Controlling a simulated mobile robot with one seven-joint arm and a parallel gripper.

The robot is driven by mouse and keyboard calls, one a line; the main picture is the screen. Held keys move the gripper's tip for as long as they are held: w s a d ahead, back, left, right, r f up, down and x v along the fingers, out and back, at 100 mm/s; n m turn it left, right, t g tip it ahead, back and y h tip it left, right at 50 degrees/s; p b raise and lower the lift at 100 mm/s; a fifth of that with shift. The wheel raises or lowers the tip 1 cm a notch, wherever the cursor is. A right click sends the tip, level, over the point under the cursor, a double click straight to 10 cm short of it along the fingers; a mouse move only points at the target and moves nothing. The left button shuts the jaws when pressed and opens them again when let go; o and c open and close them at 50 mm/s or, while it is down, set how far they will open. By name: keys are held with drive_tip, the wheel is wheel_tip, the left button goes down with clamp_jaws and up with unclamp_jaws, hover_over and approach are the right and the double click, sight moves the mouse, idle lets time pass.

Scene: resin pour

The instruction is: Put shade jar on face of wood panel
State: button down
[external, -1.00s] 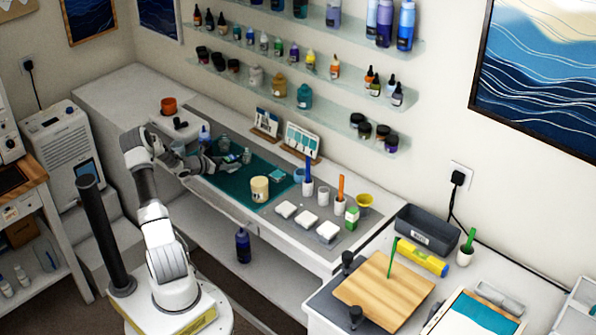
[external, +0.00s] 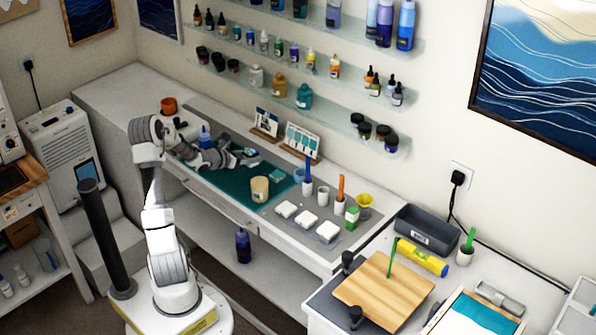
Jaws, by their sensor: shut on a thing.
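A green stick (external: 391,258) rises at the panel.

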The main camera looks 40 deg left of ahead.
drive_tip(key=r, duration=1.2)
drive_tip(key=shift+w+d+r, duration=0.1)
drive_tip(key=shift+d, duration=0.1)
drive_tip(key=w+d+m+g+h+p, duration=0.2)
drive_tip(key=d+m+g+h, duration=0.4)
drive_tip(key=d, duration=3.2)
drive_tip(key=s+d+m+g+h, duration=0.15)
drive_tip(key=s+d, duration=0.25)
drive_tip(key=d, duration=0.4)
drive_tip(key=s+d+m+h, duration=0.2)
drive_tip(key=s+d+m, duration=0.1)
drive_tip(key=s+d, duration=0.3)
drive_tip(key=s+d+m+g+h, duration=0.1)
drive_tip(key=s+d+m+h, duration=0.15)
drive_tip(key=d, duration=0.65)
drive_tip(key=s+d+m+g+p, duration=0.1)
drive_tip(key=s+d+m+g, duration=0.35)
drive_tip(key=s+d, duration=0.95)
drive_tip(key=p, duration=0.2)
hover_over(385, 298)
drive_tip(key=shift+n, duration=0.45)
wheel_tip(385, 298, down, 12)
drive_tip(key=shift+s+d+f, duration=0.1)
drive_tip(key=shift+f, duration=2)
